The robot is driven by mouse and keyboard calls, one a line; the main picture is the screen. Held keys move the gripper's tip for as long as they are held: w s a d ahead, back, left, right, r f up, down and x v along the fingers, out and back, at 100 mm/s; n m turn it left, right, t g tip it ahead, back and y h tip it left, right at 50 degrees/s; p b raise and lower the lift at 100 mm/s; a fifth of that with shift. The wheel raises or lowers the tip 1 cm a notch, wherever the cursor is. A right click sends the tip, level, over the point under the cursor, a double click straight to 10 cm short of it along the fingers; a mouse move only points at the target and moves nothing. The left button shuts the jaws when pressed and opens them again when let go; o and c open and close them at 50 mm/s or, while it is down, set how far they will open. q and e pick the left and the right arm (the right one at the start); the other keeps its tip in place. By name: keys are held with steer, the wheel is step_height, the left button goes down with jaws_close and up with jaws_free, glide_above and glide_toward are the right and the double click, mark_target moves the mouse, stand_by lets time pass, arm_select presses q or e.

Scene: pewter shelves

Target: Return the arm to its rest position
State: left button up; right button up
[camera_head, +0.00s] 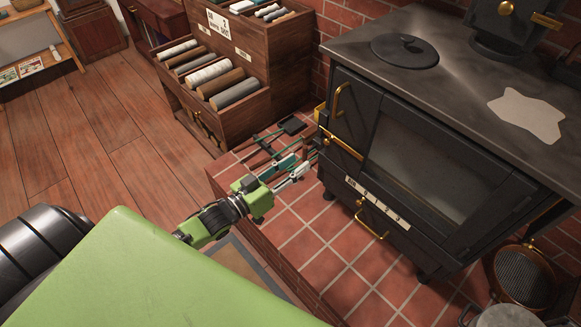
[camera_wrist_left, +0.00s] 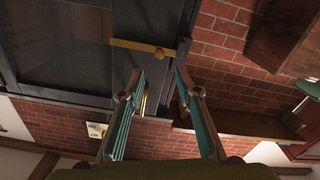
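My left gripper (camera_head: 297,165) reaches in over the tiled hearth beside the left front corner of the black stove (camera_head: 380,130). It also shows in the left wrist view (camera_wrist_left: 160,76), where its two teal-padded fingers stand apart with nothing held between them. Behind the fingers, that view shows the stove's dark front, a brass bar (camera_wrist_left: 143,46) and brick. I cannot tell whether a fingertip touches the stove. My right gripper is in neither view.
The red-tiled hearth (camera_head: 300,241) has a raised brick edge. A wooden cabinet (camera_head: 270,55) with an open drawer of rolls (camera_head: 219,85) stands behind the gripper. A round sieve (camera_head: 525,275) and a metal pot (camera_head: 500,316) are at the lower right. The plank floor (camera_head: 90,150) at left is clear.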

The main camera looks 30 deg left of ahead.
arm_select(q)
steer(key=shift+s+a, duration=0.2)
steer(key=shift+s, duration=0.35)
steer(key=s+a+f+g+y, duration=0.2)
steer(key=s+f, duration=0.2)
steer(key=f, duration=0.6)
steer(key=s+a+f+g+y, duration=0.15)
steer(key=s+f, duration=0.25)
steer(key=f, duration=0.5)
steer(key=s+a+f+g+y, duration=0.1)
steer(key=s+f+g+y, duration=0.2)
steer(key=f, duration=0.7)
steer(key=s+d+f+g, duration=0.2)
steer(key=s+f, duration=0.4)
steer(key=s, duration=0.5)
steer(key=s+d+f+m+g, duration=0.1)
steer(key=s+f+g, duration=0.3)
steer(key=s, duration=0.7)
steer(key=s+d+f+g, duration=0.3)
steer(key=s+f, duration=0.5)
steer(key=s, duration=0.3)
steer(key=shift+d+m+p, duration=0.2)
steer(key=shift+m+p, duration=0.1)
steer(key=shift+p, duration=0.15)
steer(key=shift+w+g, duration=0.15)
steer(key=shift+g, duration=0.1)
steer(key=shift+a+r, duration=0.1)
